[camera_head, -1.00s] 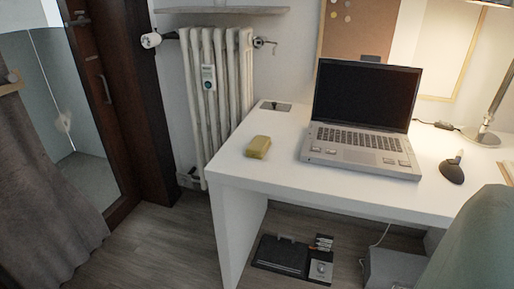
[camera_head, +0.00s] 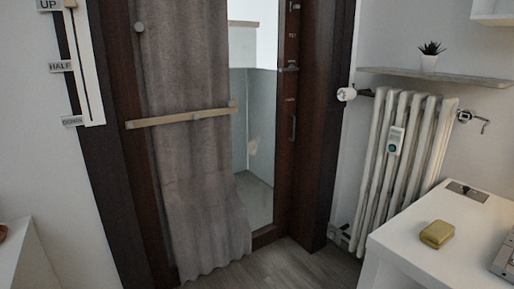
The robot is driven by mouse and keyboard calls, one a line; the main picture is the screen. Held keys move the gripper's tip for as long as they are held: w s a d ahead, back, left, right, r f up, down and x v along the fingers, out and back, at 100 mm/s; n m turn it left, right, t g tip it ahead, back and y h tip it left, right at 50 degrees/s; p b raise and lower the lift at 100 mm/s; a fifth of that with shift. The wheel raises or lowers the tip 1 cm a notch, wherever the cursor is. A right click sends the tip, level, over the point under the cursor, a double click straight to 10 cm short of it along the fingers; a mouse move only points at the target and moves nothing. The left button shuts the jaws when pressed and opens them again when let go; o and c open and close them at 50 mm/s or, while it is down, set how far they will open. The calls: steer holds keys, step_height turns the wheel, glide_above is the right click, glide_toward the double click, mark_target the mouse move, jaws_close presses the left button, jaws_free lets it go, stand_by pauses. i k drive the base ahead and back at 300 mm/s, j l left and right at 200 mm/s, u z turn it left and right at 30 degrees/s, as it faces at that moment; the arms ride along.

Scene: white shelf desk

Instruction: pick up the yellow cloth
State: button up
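The yellow cloth (camera_head: 437,234) is a small folded yellow block. It lies flat on the white desk (camera_head: 408,257), near the desk's left part, at the lower right of the head view. Nothing touches it. My gripper is not in view, and no part of my arm shows.
A white radiator (camera_head: 405,165) stands behind the desk, under a shelf (camera_head: 430,82) with a small plant (camera_head: 432,55). The laptop (camera_head: 504,258) is cut off at the right edge. A grey curtain (camera_head: 195,170) hangs by the dark-framed door. Some floor (camera_head: 290,268) is clear.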

mark_target(436, 236)
steer(key=i+j, duration=0.25)
steer(key=i, duration=0.15)
steer(key=i+j+z, duration=0.55)
steer(key=z, duration=0.9)
steer(key=i, duration=0.5)
